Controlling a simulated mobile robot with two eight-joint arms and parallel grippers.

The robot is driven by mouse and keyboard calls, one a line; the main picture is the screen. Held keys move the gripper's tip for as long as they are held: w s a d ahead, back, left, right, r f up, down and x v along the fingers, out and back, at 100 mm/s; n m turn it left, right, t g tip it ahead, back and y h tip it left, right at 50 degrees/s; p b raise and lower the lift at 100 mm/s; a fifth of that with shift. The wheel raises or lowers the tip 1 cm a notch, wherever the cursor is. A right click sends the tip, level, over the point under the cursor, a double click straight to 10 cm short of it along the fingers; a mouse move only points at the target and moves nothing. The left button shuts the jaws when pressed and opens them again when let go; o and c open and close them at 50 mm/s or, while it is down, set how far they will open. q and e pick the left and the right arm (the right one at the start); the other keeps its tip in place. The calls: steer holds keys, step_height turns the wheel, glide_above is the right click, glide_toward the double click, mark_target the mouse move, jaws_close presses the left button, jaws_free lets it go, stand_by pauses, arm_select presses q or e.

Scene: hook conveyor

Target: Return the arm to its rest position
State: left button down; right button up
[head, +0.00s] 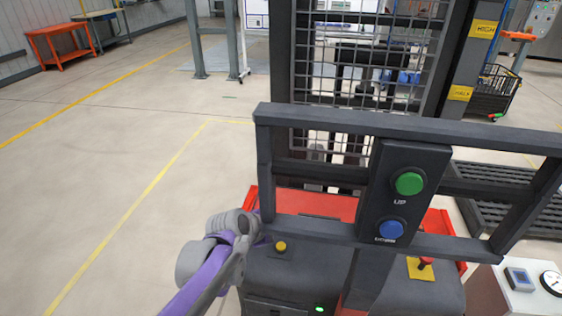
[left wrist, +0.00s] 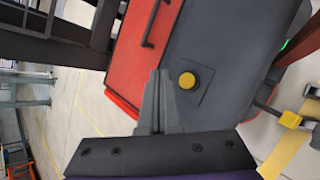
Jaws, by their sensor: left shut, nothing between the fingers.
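My left arm comes in at the bottom of the head view, with its purple and grey links bent. The left gripper (head: 264,240) is at the left edge of the dark machine housing (head: 300,275), below the crossbar and just left of a yellow button (head: 281,247). In the left wrist view the grey fingers (left wrist: 158,74) are together and hold nothing. The yellow button (left wrist: 187,80) shows just right of the fingertips, on a dark panel beside a red panel (left wrist: 145,40). I cannot tell whether the fingers touch the machine. My right gripper is in neither view.
A dark frame (head: 330,120) with a green UP button (head: 409,183) and a blue button (head: 391,229) stands ahead. A red knob (head: 425,262) is on the right of the housing. A mesh guard (head: 370,75) rises behind. The floor at left (head: 110,180) is clear.

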arm_select(q)
steer(key=s+a+f+m+y, duration=0.1)
steer(key=s+a+m, duration=0.4)
steer(key=s, duration=0.4)
steer(key=s+a+f+m+g+y+p, duration=0.1)
steer(key=s+a+m+y, duration=0.1)
steer(key=s+a+m, duration=0.4)
steer(key=s+a+f+m+g+y+p, duration=0.1)
steer(key=s+a+f+m+y, duration=0.1)
steer(key=s+a+m, duration=0.3)
steer(key=s+m, duration=0.3)
steer(key=s, duration=0.3)
steer(key=shift+s+a+m, duration=0.4)
